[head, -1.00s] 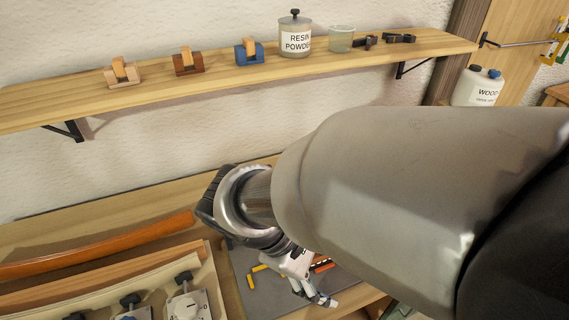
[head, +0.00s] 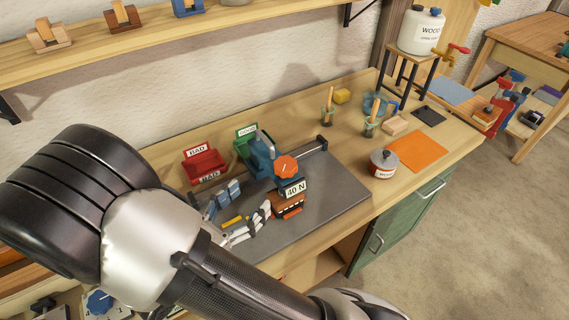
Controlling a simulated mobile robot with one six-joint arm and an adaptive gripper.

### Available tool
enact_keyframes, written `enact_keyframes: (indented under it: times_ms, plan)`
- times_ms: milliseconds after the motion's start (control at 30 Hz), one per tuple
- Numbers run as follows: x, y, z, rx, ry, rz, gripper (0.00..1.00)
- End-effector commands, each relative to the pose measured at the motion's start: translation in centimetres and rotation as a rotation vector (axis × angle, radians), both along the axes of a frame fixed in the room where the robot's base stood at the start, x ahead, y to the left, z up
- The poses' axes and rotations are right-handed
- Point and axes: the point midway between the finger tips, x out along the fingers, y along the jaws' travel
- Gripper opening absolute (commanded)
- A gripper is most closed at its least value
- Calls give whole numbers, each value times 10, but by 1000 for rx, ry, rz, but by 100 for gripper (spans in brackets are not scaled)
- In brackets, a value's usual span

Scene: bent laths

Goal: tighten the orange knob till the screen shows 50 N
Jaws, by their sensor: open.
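The orange knob (head: 286,166) sits on the front of a blue clamp-like device (head: 262,152) on a dark grey mat. The small white screen (head: 295,188) just below the knob reads 40 N. My gripper (head: 243,208) is low over the mat, left of and in front of the knob, with its fingers spread apart. It appears empty and apart from the knob. My forearm crosses the lower left and hides part of the bench.
A red bin marked BAD (head: 206,164) and a green bin (head: 242,147) stand behind the mat (head: 335,187). A brown block (head: 287,206) lies below the screen. A lidded pot (head: 383,164) and orange sheet (head: 418,152) are to the right. A shelf (head: 200,33) runs above.

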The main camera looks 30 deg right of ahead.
Motion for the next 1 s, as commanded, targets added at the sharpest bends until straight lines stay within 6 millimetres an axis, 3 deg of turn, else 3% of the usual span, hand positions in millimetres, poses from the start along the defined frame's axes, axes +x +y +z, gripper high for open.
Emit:
enact_keyframes:
  times_ms: [200,533,733,1000]
  plan:
    - [18,-47,-2,2,0,-9,66]
    - [44,-109,-2,3,-2,-8,66]
    - [54,-129,-1,3,0,-5,66]
    - [57,-135,0,2,0,-2,66]
